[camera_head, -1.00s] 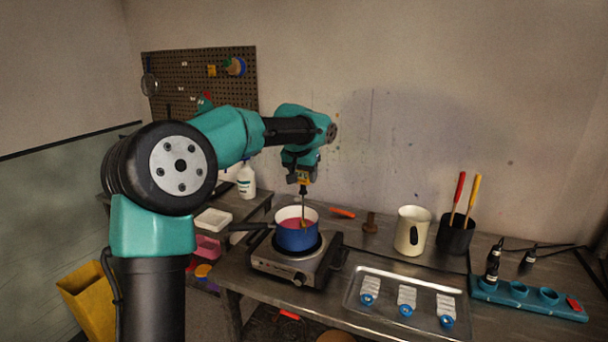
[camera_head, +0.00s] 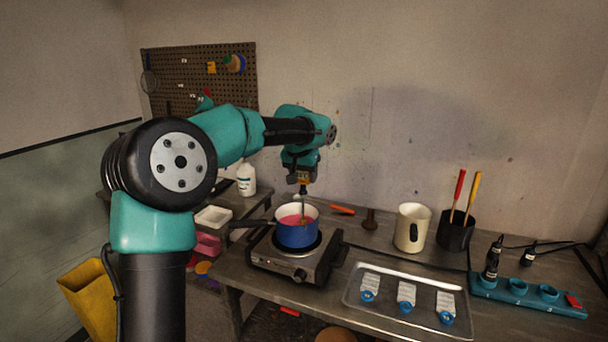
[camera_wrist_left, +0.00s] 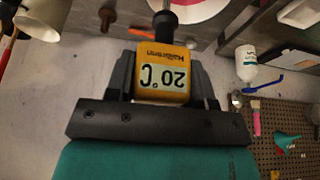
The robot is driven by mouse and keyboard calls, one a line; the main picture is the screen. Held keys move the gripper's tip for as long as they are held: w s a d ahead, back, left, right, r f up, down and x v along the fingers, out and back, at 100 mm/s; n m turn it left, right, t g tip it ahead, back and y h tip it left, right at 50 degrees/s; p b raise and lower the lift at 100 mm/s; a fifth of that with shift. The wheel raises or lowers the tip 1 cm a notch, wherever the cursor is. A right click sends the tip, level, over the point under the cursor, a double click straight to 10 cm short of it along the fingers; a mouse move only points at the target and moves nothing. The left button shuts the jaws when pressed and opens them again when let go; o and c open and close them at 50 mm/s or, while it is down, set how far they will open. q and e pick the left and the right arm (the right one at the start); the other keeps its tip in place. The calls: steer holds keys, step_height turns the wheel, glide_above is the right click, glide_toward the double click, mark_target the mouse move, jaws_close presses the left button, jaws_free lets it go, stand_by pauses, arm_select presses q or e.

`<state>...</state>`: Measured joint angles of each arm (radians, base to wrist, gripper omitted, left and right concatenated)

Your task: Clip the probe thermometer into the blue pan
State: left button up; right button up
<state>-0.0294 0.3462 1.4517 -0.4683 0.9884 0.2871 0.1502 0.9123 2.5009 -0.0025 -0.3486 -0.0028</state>
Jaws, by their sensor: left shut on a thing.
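The blue pan (camera_head: 297,236), white inside with pink liquid, sits on the hot plate (camera_head: 292,262). Part of its inside also shows at the top of the left wrist view. My left gripper (camera_head: 302,179) is above the pan, shut on the yellow head of the probe thermometer (camera_wrist_left: 163,73). The display reads 20 °C, upside down in the left wrist view. The thermometer stem (camera_head: 303,205) points down, upright, over the pan's opening. Its lower end overlaps the pink liquid; I cannot tell whether it dips in or touches the rim. My right gripper is not in view.
A metal tray (camera_head: 385,323) with several blue-ended white pieces lies right of the hot plate. Behind it stand a cream jug (camera_head: 411,229) and a black holder (camera_head: 455,231). A teal rack (camera_head: 528,293) is far right. A white bottle (camera_head: 246,180) stands behind, left of the pan.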

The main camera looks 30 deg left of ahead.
mark_target(303, 194)
arm_select(q)
steer(key=shift+f, duration=4.25)
stand_by(2.8)
steer(key=o, duration=1)
steer(key=shift+r, duration=0.1)
